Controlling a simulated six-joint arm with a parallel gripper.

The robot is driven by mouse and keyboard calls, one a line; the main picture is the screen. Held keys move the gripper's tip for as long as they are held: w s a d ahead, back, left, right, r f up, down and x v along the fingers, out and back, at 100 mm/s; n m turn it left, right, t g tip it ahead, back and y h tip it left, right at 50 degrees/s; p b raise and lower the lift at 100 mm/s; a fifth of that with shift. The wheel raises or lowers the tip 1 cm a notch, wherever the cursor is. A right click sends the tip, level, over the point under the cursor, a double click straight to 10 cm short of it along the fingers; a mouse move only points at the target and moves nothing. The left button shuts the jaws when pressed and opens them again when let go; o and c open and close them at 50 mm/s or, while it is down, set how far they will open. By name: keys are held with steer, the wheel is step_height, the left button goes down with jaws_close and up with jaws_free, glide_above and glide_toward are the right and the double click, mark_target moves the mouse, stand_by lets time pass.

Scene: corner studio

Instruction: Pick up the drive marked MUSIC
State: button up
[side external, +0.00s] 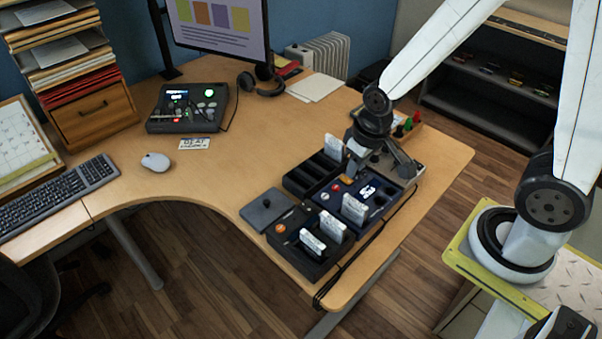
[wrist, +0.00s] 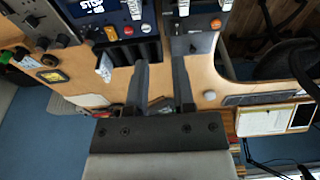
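Several white drives stand upright in holders on the desk; I cannot read MUSIC on any. One drive (side external: 333,146) stands at the end of a black slotted rack (side external: 297,182); it also shows in the wrist view (wrist: 104,66). Another drive (side external: 354,209) stands in a navy dock (side external: 325,197) with a red button. Two more, a front drive (side external: 312,242) and one behind it (side external: 332,228), stand in a black dock (side external: 283,238) with an orange button. My gripper (side external: 378,165) is above the holders' far end. In the wrist view its fingers (wrist: 160,68) are apart with nothing between them.
A control console (side external: 188,107), mouse (side external: 156,161) and keyboard (side external: 62,190) lie further left. Small coloured items (side external: 408,126) stand behind my gripper. The desk between mouse and rack is mostly clear.

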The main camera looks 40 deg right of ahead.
steer(key=g, duration=0.2)
glide_above(327, 215)
step_height(327, 215, down, 10)
steer(key=shift+f, duration=0.2)
steer(key=shift+f, duration=0.1)
steer(key=shift+f, duration=1.2)
steer(key=shift+f, duration=0.15)
steer(key=shift+f, duration=2.45)
jaws_close()
